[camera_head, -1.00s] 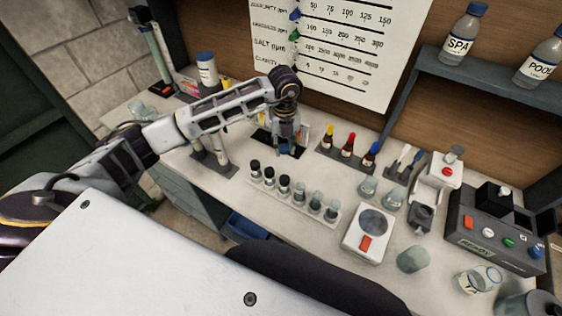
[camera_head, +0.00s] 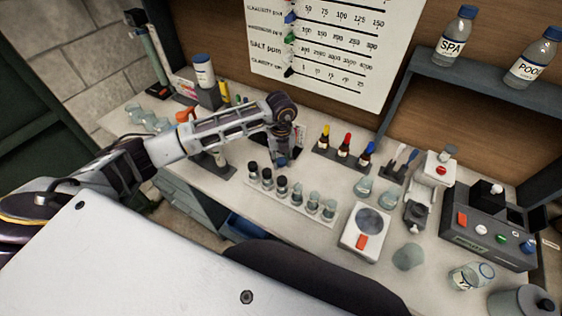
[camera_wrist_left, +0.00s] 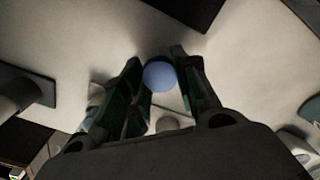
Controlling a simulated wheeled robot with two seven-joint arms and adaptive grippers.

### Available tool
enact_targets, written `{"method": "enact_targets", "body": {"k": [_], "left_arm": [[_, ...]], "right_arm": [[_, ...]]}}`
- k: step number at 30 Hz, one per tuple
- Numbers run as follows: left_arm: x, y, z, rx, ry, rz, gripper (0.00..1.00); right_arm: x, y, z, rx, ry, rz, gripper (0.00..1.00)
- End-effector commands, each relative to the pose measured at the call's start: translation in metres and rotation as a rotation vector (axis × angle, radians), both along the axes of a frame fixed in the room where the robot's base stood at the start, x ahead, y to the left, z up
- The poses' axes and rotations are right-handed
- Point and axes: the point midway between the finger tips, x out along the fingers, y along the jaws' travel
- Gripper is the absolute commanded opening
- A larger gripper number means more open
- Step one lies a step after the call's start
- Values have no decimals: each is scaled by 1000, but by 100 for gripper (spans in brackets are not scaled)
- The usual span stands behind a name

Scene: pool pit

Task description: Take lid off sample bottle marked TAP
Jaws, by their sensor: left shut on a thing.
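My left gripper (camera_head: 283,158) reaches in from the left over the counter, behind the row of small vials. In the left wrist view my left gripper (camera_wrist_left: 161,82) is shut on a round blue lid (camera_wrist_left: 159,76), held between its two fingertips. The body of a bottle under the lid is hidden, and I cannot read a TAP label. I cannot tell whether the lid is still on a bottle. My right gripper is not in view.
Vials (camera_head: 268,178) stand in a rack just in front of my gripper. Dropper bottles (camera_head: 344,146) stand to its right. A white scale (camera_head: 366,228) and a grey device (camera_head: 490,230) are further right. SPA (camera_head: 453,45) and POOL (camera_head: 530,68) bottles stand on a shelf.

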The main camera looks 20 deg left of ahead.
Motion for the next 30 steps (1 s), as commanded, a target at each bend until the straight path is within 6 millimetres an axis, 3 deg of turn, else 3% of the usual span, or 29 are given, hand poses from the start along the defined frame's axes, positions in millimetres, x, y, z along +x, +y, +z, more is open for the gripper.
{"method": "enact_targets", "body": {"k": [7, 21, 22, 26, 30], "left_arm": [[0, -1, -20, -1, -1, 1, 1], [0, 0, -25, 0, -1, 1, 1], [0, 0, -24, 0, -1, 1, 34], [1, 0, -24, 0, -1, 1, 50], [1, 0, -24, 0, -1, 1, 52]], "right_arm": [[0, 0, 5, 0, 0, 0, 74], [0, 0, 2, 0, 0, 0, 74], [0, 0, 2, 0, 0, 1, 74], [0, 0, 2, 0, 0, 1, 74], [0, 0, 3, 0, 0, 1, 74]]}}
